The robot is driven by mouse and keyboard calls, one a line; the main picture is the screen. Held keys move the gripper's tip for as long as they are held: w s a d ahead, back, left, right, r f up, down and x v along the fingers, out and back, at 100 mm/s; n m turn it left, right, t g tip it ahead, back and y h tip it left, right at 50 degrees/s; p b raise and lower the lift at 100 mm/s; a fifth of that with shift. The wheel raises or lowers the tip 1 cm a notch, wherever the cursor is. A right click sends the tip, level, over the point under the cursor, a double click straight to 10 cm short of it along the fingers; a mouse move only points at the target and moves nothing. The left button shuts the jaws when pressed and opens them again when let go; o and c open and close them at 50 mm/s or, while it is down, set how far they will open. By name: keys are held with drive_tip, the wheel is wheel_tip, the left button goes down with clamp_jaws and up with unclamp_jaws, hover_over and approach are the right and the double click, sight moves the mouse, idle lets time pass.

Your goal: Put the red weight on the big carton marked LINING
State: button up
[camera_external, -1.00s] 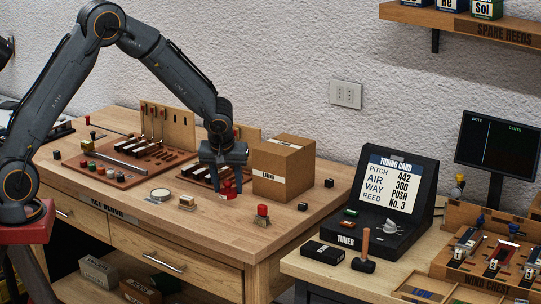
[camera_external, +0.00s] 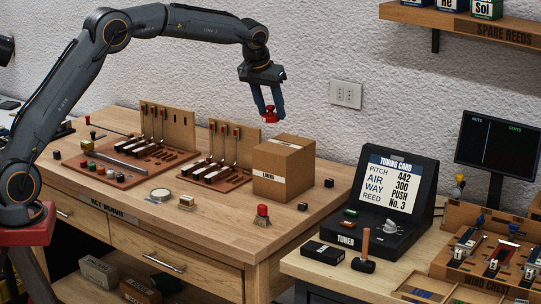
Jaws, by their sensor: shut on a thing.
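My gripper (camera_external: 268,106) is shut on the red weight (camera_external: 270,116), a small red piece held between the fingertips. It hangs in the air above and a little left of the big carton (camera_external: 270,172), clear of its top. The carton is a brown cardboard box with a white label on its front, standing closed on the wooden bench (camera_external: 215,228). The label text is too small to read surely. The carton's top looks bare.
Boards with upright levers (camera_external: 222,172) stand left of the carton. A red-topped piece (camera_external: 262,213) and small dark blocks (camera_external: 329,183) sit in front and to the right. A tuner (camera_external: 385,215) and a mallet (camera_external: 365,250) stand on the right-hand table.

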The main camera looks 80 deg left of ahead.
drive_tip(key=shift+w+a+r, duration=0.15)
drive_tip(key=shift+w+r, duration=0.1)
drive_tip(key=shift+r, duration=0.15)
drive_tip(key=shift+w+f, duration=0.1)
drive_tip(key=shift+f, duration=0.2)
wheel_tip(320, 180, down, 9)
drive_tip(key=p, duration=0.3)
drive_tip(key=shift+f, duration=0.2)
drive_tip(key=o, duration=1.3)
